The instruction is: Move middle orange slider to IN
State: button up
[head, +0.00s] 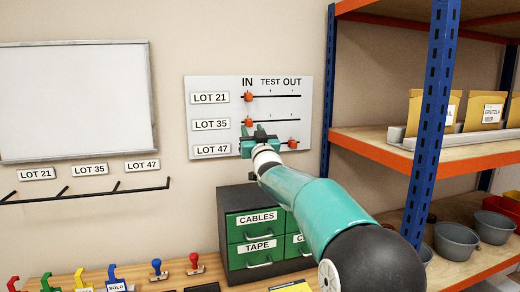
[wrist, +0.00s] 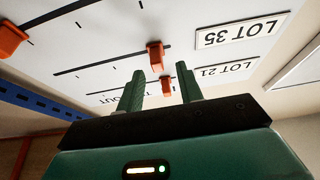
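The middle orange slider (head: 248,122) sits on the LOT 35 track, at its left end under the IN mark. It also shows in the wrist view (wrist: 155,54), beside the LOT 35 label. My gripper (head: 255,131) is at the board, just below this slider in the head view. In the wrist view its two fingers (wrist: 160,80) stand apart, with nothing held between them. The middle slider appears just past the fingertips, lined up with the gap; I cannot tell whether they touch.
The LOT 21 slider (head: 248,97) is also at IN. The LOT 47 slider (head: 292,143) is at the right, under OUT. A green drawer cabinet (head: 262,222) stands below the board. A shelf with a blue post (head: 432,110) is close on the right.

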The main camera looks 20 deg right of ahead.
jog(key=v, duration=1)
jog(key=shift+s, duration=0.1)
jog(key=s+a+f+g, duration=0.2)
jog(key=s+f+g, duration=0.3)
jog(key=s, duration=0.8)
jog(key=s+a+f+g, duration=0.3)
jog(key=s+f+g, duration=0.3)
jog(key=s+f, duration=0.5)
jog(key=s+a+f+g, duration=0.3)
jog(key=s+f+g, duration=0.3)
jog(key=s, duration=1)
notch_tip(320, 180, down, 2)
jog(key=shift+f, duration=0.1)
